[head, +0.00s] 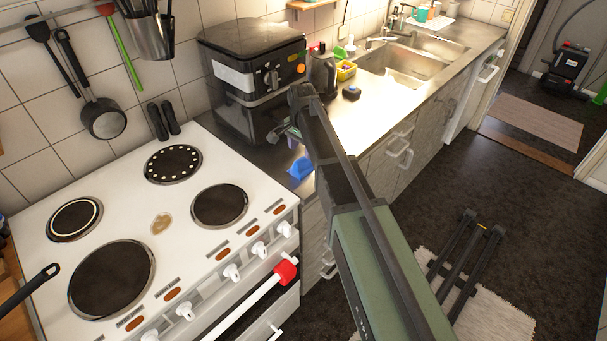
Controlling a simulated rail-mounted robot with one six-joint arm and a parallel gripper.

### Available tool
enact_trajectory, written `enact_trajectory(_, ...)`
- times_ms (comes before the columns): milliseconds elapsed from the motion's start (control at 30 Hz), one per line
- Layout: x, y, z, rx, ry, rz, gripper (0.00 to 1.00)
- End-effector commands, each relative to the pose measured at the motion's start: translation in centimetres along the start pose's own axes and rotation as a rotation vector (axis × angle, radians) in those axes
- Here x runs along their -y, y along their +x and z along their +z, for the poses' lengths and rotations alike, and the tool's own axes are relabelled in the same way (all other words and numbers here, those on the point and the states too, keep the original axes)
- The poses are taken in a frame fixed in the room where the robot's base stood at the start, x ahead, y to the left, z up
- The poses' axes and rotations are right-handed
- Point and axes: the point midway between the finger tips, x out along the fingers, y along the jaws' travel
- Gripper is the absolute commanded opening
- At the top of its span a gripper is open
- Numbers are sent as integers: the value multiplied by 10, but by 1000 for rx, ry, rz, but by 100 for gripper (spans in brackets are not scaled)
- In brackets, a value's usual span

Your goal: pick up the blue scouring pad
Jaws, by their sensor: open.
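A bright blue, angular piece (300,168) lies on the steel counter between the white cooker and the black double-drawer appliance; it looks like the blue scouring pad, though its exact shape is hard to tell. My gripper (284,132) is above and behind it in the picture, in front of the appliance. The gripper is open, small and partly hidden by my own arm. I see nothing held in it. It appears apart from the blue piece. A small purple thing (293,141) shows right by the gripper, partly covered.
The black appliance (252,72) stands close behind the gripper. The white cooker (130,225) is at left. A kettle (322,72), a small dark item with a blue top (352,92) and a yellow basket (346,70) stand farther along. Clear counter lies before the sink (415,65).

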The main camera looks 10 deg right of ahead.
Motion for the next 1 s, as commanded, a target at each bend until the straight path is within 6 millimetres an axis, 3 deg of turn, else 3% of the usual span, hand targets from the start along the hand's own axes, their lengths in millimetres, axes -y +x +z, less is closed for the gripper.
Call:
enact_trajectory(167,0,8,0,0,0,0,58)
enact_trajectory(400,-1,55,-2,0,0,0,58)
enact_trajectory(667,-1,53,-2,0,-1,0,58)
enact_trajectory(1000,-1,53,-2,0,-1,0,8)
